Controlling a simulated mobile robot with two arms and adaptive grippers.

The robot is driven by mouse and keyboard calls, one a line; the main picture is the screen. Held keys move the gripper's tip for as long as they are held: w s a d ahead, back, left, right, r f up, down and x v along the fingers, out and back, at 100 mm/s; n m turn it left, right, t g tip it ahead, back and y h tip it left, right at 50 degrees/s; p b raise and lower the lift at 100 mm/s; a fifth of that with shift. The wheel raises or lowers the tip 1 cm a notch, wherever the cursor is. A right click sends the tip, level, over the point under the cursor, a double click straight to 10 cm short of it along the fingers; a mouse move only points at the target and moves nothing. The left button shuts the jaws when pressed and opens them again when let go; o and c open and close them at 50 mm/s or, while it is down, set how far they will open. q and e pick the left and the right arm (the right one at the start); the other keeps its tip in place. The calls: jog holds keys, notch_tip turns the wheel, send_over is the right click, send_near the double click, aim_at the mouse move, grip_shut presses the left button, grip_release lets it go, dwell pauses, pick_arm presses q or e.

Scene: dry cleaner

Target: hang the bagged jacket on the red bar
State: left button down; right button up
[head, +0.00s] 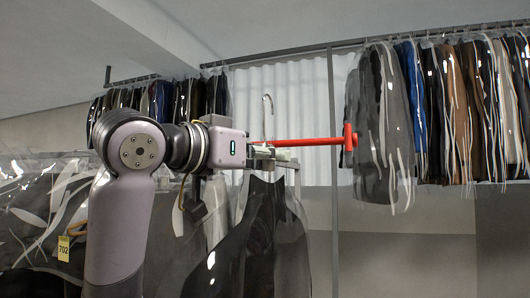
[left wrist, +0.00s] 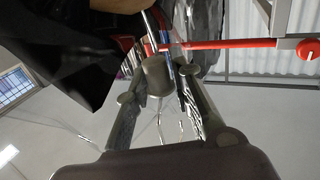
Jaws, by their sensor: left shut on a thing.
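The bagged jacket (head: 262,240) is dark under clear plastic and hangs below my left gripper (head: 266,152). A dark part of it (left wrist: 75,60) fills the upper left of the left wrist view. My left gripper (left wrist: 158,78) is shut on the hanger's neck, under the silver hook (head: 267,115). The red bar (head: 315,142) runs level to a red end plate at its right; it also shows in the left wrist view (left wrist: 235,43). The hook top appears above bar height in the head view. I cannot tell whether it is over the bar. My right gripper is not in view.
Bagged garments hang on a rail at the right (head: 440,110), close past the bar's end plate. More hang at the back left (head: 165,98). Clear-bagged clothes with a yellow 702 tag (head: 63,249) stand at the left. A thin upright post (head: 334,220) is behind the bar.

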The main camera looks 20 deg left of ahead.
pick_arm(q)
jog(key=shift+w+r+p, duration=0.15)
jog(key=shift+w+p, duration=1.5)
jog(key=shift+w, duration=2.9)
jog(key=shift+w+p, duration=1.45)
jog(key=shift+w, duration=1.65)
jog(key=shift+w, duration=0.15)
jog(key=shift+w+p, duration=0.35)
jog(key=shift+w, duration=0.45)
jog(key=shift+s, duration=0.15)
